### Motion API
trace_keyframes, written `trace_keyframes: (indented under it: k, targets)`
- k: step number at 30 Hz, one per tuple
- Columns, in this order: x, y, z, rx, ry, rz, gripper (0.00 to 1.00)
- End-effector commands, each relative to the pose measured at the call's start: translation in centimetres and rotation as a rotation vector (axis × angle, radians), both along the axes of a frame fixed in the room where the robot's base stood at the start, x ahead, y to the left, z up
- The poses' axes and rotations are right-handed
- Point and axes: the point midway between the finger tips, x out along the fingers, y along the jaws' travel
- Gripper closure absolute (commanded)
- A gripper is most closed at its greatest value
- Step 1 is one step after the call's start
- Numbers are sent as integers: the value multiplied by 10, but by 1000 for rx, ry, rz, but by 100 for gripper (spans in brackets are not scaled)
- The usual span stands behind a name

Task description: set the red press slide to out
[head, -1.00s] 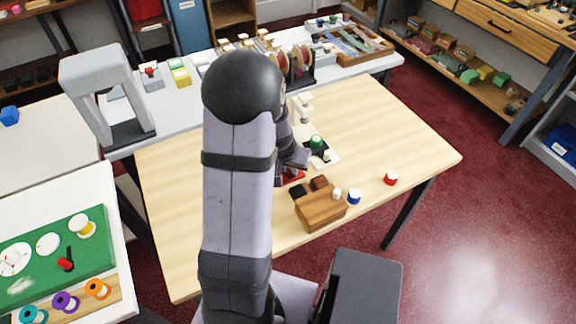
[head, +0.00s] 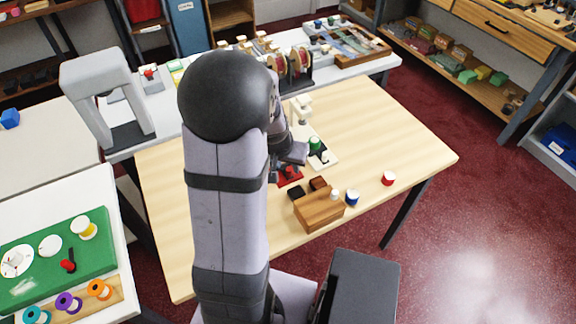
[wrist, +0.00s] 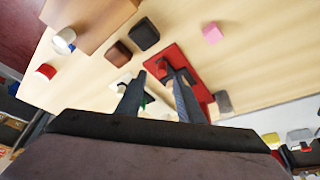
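The red press (head: 292,179) lies on the wooden table, partly hidden by my arm in the head view. In the wrist view its long red base (wrist: 191,60) lies under my right-hand finger, and a small red block (wrist: 161,66) shows between the fingertips. I take this block to be the slide's knob, but cannot tell how far it is slid. My gripper (wrist: 155,72) is open, its fingers apart on either side of the red block. Whether a finger touches it is not clear. In the head view my gripper (head: 284,172) is just over the press.
A white-based press with a green part (head: 315,143) stands beside it. A wooden block (head: 319,211), black and brown blocks, a blue spool (head: 351,198) and a red spool (head: 388,178) are nearby. A pink block (wrist: 212,33) and grey block (wrist: 223,102) show close to the red base.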

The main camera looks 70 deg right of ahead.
Motion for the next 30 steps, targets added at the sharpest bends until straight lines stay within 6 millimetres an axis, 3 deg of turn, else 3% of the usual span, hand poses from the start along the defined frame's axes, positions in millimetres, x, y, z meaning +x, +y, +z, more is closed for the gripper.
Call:
trace_keyframes:
  k: [6, 22, 26, 30]
  targets:
    - [0, 6, 13, 2, 0, 0, 66]
    - [2, 7, 14, 2, 0, 5, 66]
    - [21, 16, 15, 12, 5, 59, 66]
    - [62, 43, 17, 42, 20, 191, 66]
